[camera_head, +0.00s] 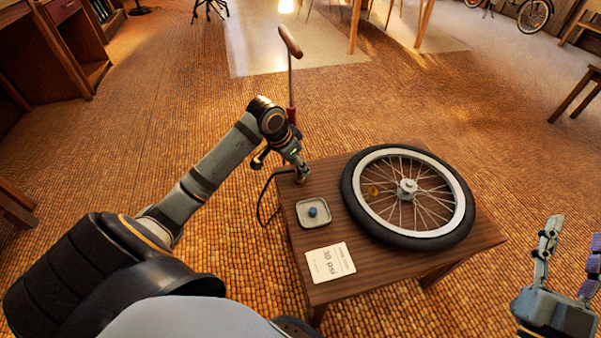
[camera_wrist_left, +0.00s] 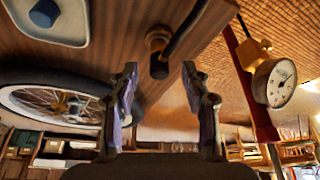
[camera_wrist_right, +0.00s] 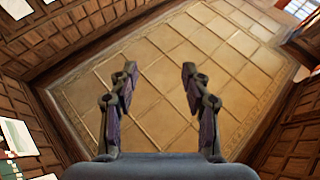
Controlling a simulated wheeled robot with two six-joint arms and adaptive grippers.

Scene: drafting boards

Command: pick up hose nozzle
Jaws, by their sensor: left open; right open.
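The hose nozzle is a brass fitting with a dark hose. In the left wrist view the nozzle (camera_wrist_left: 157,44) stands on the wooden table near its edge, ahead of and between my left fingertips. In the head view the nozzle (camera_head: 301,176) is partly hidden by my left gripper (camera_head: 298,164). My left gripper, also in the left wrist view (camera_wrist_left: 160,85), is open, with nothing between its fingers. My right gripper (camera_head: 574,236) is open and empty, off the table's right side; it also shows in the right wrist view (camera_wrist_right: 159,78).
On the table (camera_head: 375,268) lie a spoked wheel (camera_head: 352,206), a small tray (camera_head: 302,221) with a blue-grey cap, and a "30 psi" card (camera_head: 330,262). A pump with a wooden handle (camera_head: 290,41) and gauge (camera_wrist_left: 276,83) stands behind the table's left edge.

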